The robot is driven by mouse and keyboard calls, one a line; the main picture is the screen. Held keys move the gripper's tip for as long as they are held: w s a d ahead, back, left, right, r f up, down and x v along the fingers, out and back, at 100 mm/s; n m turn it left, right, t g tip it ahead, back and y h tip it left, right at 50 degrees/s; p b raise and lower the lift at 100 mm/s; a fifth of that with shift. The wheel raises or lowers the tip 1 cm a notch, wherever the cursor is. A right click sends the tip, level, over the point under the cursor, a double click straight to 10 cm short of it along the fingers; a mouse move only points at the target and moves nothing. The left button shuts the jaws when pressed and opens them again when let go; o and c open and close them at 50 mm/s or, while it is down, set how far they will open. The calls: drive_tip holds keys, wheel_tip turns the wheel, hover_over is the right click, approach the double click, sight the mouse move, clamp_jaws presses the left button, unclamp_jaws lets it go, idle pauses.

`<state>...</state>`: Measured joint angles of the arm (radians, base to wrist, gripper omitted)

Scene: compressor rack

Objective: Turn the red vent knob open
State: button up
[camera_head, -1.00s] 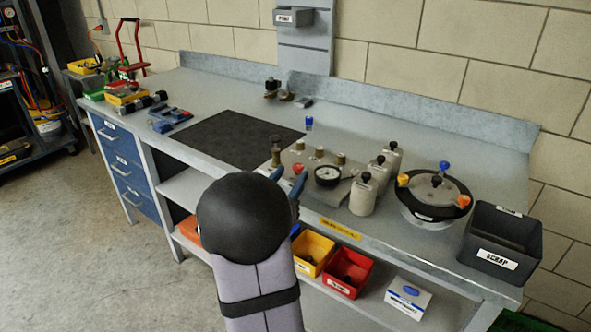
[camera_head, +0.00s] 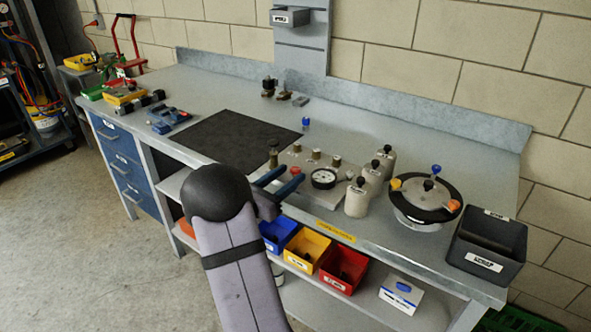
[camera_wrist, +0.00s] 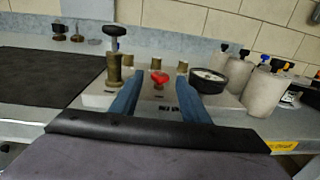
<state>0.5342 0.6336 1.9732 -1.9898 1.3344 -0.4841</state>
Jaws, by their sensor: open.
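The red vent knob (camera_head: 295,170) sits on the front of a grey manifold block (camera_head: 323,194) with brass fittings and a gauge. In the wrist view the red knob (camera_wrist: 159,77) shows between and beyond the two blue fingers. My gripper (camera_head: 283,181) is open and empty, its fingers pointing at the block from the bench's front side. In the wrist view my gripper (camera_wrist: 156,98) has one finger on each side of the knob's line. In the head view the fingertips appear close to the knob; whether they touch it I cannot tell.
A round gauge (camera_head: 323,179) and grey bottles (camera_head: 357,197) stand right of the knob. A brass valve with a black handle (camera_wrist: 115,62) rises at the left. A pressure pot (camera_head: 425,204) and a scrap bin (camera_head: 487,243) stand further right. The black mat (camera_head: 232,140) is clear.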

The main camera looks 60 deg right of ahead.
sight(296, 169)
drive_tip(key=shift+s+d, duration=0.1)
drive_tip(key=shift+d, duration=1.8)
clamp_jaws()
drive_tip(key=c, duration=1.1)
unclamp_jaws()
drive_tip(key=shift+o, duration=0.2)
drive_tip(key=n+t+b, duration=0.2)
drive_tip(key=t, duration=0.1)
drive_tip(key=shift+s+f, duration=0.1)
drive_tip(key=n+t+b, duration=0.1)
drive_tip(key=t+b, duration=0.1)
drive_tip(key=shift+n+t+y+b, duration=0.3)
drive_tip(key=shift+b, duration=0.1)
drive_tip(key=shift+r+n+t+b, duration=0.2)
drive_tip(key=shift+n+t+b, duration=0.2)
drive_tip(key=shift+t, duration=0.2)
